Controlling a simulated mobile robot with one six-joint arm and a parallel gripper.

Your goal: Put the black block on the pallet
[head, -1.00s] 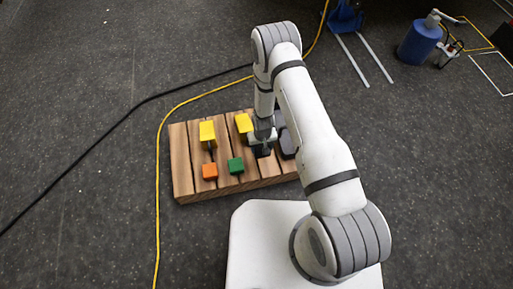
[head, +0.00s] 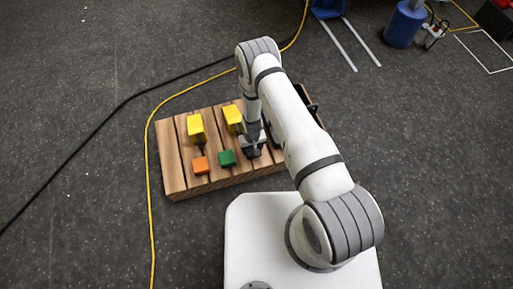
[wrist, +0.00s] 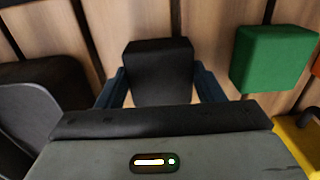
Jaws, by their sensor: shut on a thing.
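The black block (wrist: 158,70) sits between the two fingers of my gripper (wrist: 160,88) in the wrist view. My gripper is shut on it. In the head view my gripper (head: 252,147) is low over the wooden pallet (head: 172,170), just right of the green block. The black block is mostly hidden there by my gripper. The pallet's slats show behind the block in the wrist view. I cannot tell whether the block touches them.
The pallet also bears a green block (head: 227,158), an orange block (head: 201,165) and two yellow pieces (head: 195,126) (head: 232,115). A dark grey object (wrist: 32,112) is left of my gripper in the wrist view. A yellow cable (head: 151,210) runs along the floor left of the pallet.

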